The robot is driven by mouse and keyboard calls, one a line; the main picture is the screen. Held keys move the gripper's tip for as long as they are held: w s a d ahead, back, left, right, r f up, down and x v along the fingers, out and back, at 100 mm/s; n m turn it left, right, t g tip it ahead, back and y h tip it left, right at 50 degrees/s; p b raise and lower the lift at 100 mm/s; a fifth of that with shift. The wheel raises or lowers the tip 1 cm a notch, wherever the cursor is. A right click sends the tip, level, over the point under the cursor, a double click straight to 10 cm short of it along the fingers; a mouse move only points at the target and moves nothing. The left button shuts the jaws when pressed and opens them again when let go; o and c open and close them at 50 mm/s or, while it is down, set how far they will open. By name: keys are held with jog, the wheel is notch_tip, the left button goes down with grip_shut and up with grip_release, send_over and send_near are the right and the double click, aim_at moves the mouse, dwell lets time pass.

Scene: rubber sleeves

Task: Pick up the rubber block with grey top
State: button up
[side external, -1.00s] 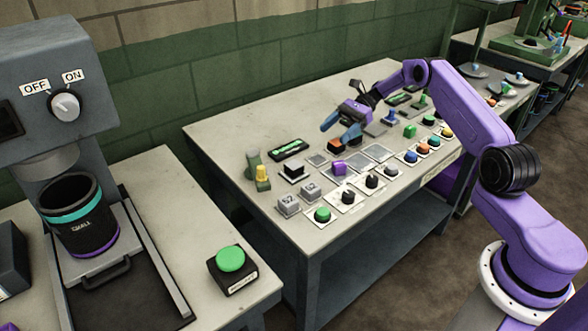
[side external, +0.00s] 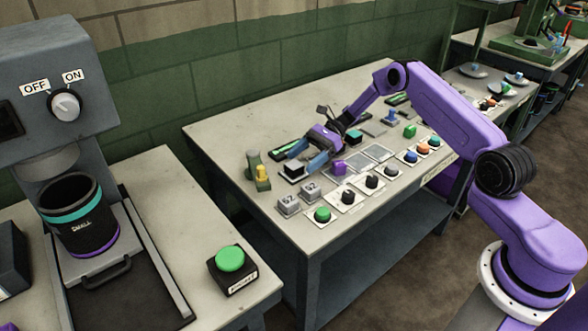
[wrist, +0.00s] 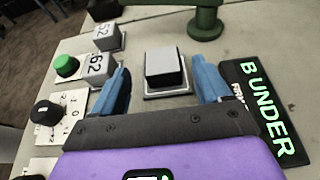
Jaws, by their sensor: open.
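The rubber block with grey top (side external: 293,167) has black sides and stands on a small plate on the workbench. In the wrist view the block (wrist: 164,66) shows its pale grey top, between and slightly ahead of my blue fingers. My gripper (side external: 304,158) is open and empty, with one finger to each side of the block's line. In the wrist view my gripper (wrist: 162,76) shows clear gaps on both sides of the block. I cannot tell how far the fingertips are above the bench.
Grey blocks marked 52 (wrist: 106,37) and 62 (wrist: 98,67) stand left of the block in the wrist view. A black "B UNDER" label (wrist: 268,112) lies to the right. A green post (wrist: 205,20) stands beyond. A purple block (side external: 339,168) sits nearby.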

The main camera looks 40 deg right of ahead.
aim_at(296, 163)
jog(key=x, duration=0.3)
jog(key=shift+w+a, duration=0.15)
jog(key=shift+a, duration=0.1)
jog(key=c, duration=1.1)
jog(key=shift+o, duration=0.2)
jog(key=shift+r, duration=0.1)
